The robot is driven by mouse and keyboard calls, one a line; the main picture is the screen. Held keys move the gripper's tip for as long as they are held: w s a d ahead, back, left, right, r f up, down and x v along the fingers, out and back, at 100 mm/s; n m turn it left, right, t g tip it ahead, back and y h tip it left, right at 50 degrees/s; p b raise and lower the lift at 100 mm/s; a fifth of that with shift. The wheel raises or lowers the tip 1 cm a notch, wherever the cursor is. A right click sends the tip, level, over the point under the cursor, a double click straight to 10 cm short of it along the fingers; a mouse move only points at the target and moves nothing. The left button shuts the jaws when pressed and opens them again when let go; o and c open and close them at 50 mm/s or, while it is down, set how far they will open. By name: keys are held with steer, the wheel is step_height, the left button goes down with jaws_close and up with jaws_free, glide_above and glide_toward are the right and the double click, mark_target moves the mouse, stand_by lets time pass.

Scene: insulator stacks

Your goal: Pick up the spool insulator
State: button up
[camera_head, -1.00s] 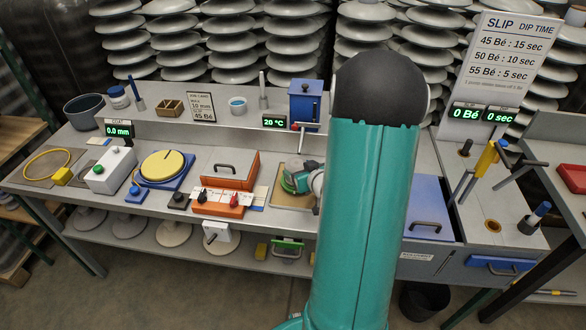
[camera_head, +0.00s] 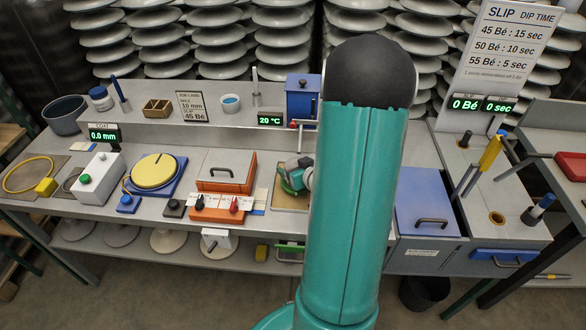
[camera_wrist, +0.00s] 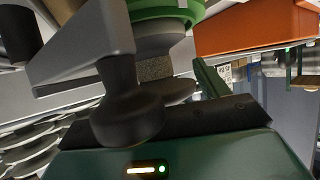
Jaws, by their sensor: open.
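I cannot clearly pick out the spool insulator in either view. My gripper (camera_head: 293,180) is low over a tan board (camera_head: 289,202) in the middle of the bench in the head view, partly hidden by my teal arm. It is open, and no held object shows. In the wrist view my dark green gripper body fills the bottom, with dark parts in front of it. A grey speckled piece (camera_wrist: 154,68) shows under a bright green ring there; I cannot tell what it is.
An orange lidded box (camera_head: 226,172) stands left of my gripper, with an orange two-knob unit (camera_head: 217,208) before it. A yellow disc (camera_head: 153,171) lies further left. A blue lidded bin (camera_head: 425,210) is on the right. Insulator stacks (camera_head: 207,45) line the back.

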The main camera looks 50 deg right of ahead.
steer(key=shift+s+r, duration=0.15)
steer(key=shift+s, duration=0.2)
steer(key=shift+w, duration=0.15)
steer(key=c, duration=0.9)
steer(key=shift+c, duration=0.5)
